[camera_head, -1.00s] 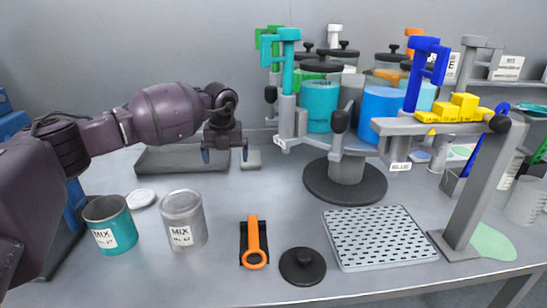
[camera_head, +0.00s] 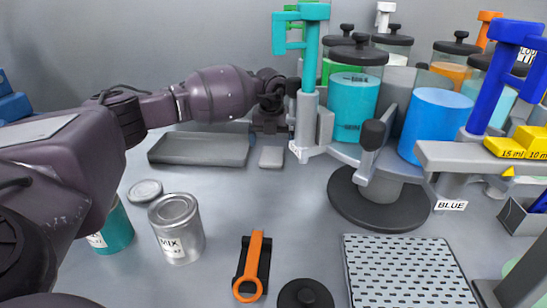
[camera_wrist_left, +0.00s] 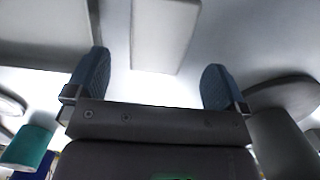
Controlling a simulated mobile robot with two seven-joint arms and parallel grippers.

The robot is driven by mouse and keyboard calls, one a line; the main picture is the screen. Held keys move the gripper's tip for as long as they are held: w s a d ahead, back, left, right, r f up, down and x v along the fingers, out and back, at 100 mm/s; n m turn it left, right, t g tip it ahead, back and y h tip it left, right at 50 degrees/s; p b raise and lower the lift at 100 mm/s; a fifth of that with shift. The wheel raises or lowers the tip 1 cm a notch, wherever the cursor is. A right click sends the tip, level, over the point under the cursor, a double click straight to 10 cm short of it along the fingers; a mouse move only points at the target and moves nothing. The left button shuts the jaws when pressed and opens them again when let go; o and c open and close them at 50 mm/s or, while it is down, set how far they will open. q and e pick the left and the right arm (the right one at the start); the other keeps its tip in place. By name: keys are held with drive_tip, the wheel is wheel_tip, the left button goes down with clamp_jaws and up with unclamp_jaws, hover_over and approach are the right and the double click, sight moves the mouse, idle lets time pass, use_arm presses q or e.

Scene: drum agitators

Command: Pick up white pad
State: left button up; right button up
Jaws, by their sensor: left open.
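The white pad (camera_head: 271,157) is a small light grey-white block lying flat on the table, just right of the grey tray. It also shows in the left wrist view (camera_wrist_left: 165,30), beyond the fingertips and roughly between their lines. My left gripper (camera_head: 271,128) hangs above and behind the pad in the head view, partly hidden by the teal stirrer post. In the left wrist view the two blue fingers (camera_wrist_left: 155,78) are wide apart with nothing between them. The pad is apart from the fingers. My right gripper is not in view.
The grey tray (camera_head: 200,160) lies left of the pad. The teal stirrer post (camera_head: 308,90) and carousel base (camera_head: 378,203) stand close on the right. Cans (camera_head: 177,230), an orange-handled tool (camera_head: 252,265) and a perforated mat (camera_head: 405,275) are nearer. Table in front of the pad is clear.

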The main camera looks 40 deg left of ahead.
sight(272, 154)
use_arm(q)
drive_tip(key=f, duration=0.3)
drive_tip(key=f+b, duration=0.1)
drive_tip(key=f, duration=0.1)
drive_tip(key=shift+w+a, duration=0.15)
drive_tip(key=shift+w, duration=0.15)
drive_tip(key=shift+r, duration=0.2)
drive_tip(key=c, duration=0.9)
